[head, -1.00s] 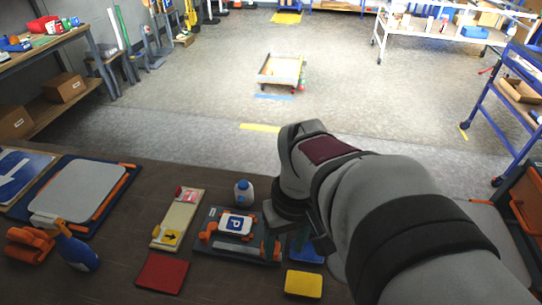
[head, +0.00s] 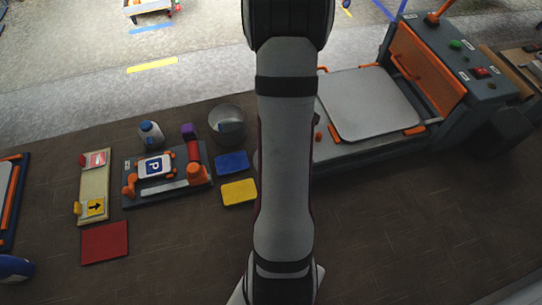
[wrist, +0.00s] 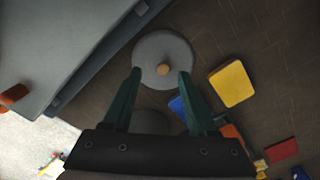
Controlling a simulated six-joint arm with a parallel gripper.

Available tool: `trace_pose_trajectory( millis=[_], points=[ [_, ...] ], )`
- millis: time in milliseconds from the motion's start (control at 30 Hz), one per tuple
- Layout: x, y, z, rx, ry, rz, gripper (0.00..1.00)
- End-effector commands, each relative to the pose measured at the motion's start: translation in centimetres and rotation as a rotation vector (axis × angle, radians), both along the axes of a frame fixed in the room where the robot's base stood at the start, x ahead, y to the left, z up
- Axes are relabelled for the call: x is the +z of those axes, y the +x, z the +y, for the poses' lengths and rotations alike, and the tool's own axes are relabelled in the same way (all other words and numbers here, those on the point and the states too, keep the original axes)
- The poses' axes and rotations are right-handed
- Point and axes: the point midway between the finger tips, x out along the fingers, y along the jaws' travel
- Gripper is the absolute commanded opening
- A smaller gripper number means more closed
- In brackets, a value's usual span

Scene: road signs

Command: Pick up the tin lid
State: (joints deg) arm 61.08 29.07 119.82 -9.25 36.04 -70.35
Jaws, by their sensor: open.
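The tin lid is a grey round disc with a small tan knob in its middle (wrist: 180,48). It lies on the dark bench top in the wrist view, just beyond my fingertips. In the head view it does not show and seems hidden by my arm. My gripper (wrist: 160,73) is open, with one green finger to each side of the knob in the picture. Nothing is between the fingers, and I cannot tell the height above the lid. The fingers do not show in the head view. An open grey metal tin (head: 226,112) stands left of my arm.
A press-like machine (head: 428,62) with a pale plate (head: 370,103) stands right of my arm. Yellow (head: 239,193), blue (head: 232,162) and red (head: 105,243) pads lie left, near a sign fixture (head: 140,192). A white bottle (head: 150,135) stands behind it. The front bench is clear.

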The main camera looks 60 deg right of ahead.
Motion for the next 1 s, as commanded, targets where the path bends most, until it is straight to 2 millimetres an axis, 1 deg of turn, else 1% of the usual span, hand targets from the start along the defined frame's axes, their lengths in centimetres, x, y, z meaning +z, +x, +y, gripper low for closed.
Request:
trace_pose_trajectory(
  millis=[33, 100, 200, 300, 467, 500, 567, 700, 800, 1000],
  points=[
    [-1.1, 0.3, 0.4, 0.003, 0.005, 0.003, 0.58],
    [-2.5, 0.8, 0.7, 0.002, 0.005, 0.002, 0.58],
    [-4.0, 0.7, 0.6, 0.0, 0.002, 0.002, 0.58],
    [-4.5, 0.7, 0.6, -0.001, 0.001, 0.001, 0.58],
    [-4.5, 0.8, 0.6, -0.001, 0.0, 0.0, 0.58],
    [-4.4, 0.8, 0.6, -0.001, 0.0, 0.0, 0.51],
    [-4.4, 0.8, 0.6, -0.001, 0.0, 0.0, 0.4],
    [-4.4, 0.8, 0.6, -0.001, 0.0, 0.0, 0.15],
    [-4.4, 0.8, 0.6, -0.001, 0.0, 0.0, 0.0],
    [-4.4, 0.8, 0.6, 0.0, 0.0, 0.0, 0.0]
  ],
)
